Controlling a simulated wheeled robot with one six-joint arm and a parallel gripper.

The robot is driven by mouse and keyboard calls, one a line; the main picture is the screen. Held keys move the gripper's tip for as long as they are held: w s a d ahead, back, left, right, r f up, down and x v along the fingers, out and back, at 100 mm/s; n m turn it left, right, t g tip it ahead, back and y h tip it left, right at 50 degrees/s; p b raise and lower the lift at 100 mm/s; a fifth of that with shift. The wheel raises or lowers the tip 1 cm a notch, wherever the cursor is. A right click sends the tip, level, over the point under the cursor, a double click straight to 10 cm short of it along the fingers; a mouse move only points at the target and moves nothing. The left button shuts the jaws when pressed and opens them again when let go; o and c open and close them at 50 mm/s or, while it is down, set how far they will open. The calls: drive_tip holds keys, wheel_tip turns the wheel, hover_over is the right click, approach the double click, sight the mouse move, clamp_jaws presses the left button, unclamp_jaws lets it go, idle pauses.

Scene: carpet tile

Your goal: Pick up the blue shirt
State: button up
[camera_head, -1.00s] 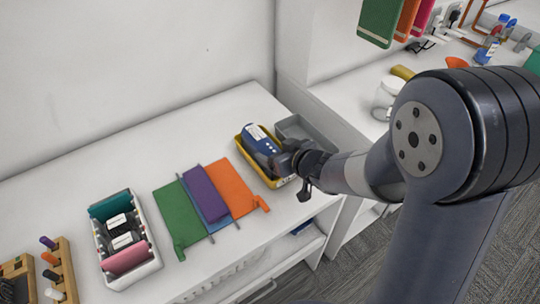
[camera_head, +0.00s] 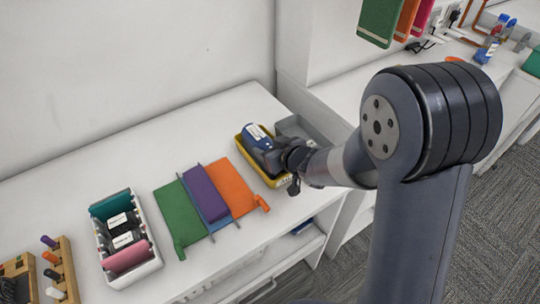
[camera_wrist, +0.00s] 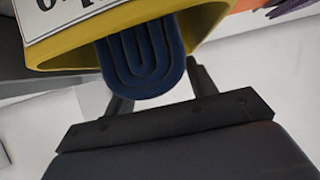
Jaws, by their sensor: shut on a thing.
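The blue shirt (camera_head: 257,137) is a dark blue folded bundle in the yellow bin (camera_head: 246,160) at the right end of the white counter. In the wrist view its rounded, layered end (camera_wrist: 141,62) sticks out past the yellow bin's rim (camera_wrist: 60,52), between my fingers. My gripper (camera_head: 276,158) is at the bin's near right side, shut on the shirt; it also shows in the wrist view (camera_wrist: 162,86). The far part of the shirt is hidden by the bin and its white label in the wrist view.
A grey bin (camera_head: 297,128) stands right beside the yellow one. Flat green (camera_head: 179,215), purple (camera_head: 206,194) and orange (camera_head: 238,184) pieces lie to the left. A white tray (camera_head: 148,269) of folded items is farther left. The counter behind is clear.

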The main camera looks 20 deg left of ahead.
drive_tip(key=c, duration=0.4)
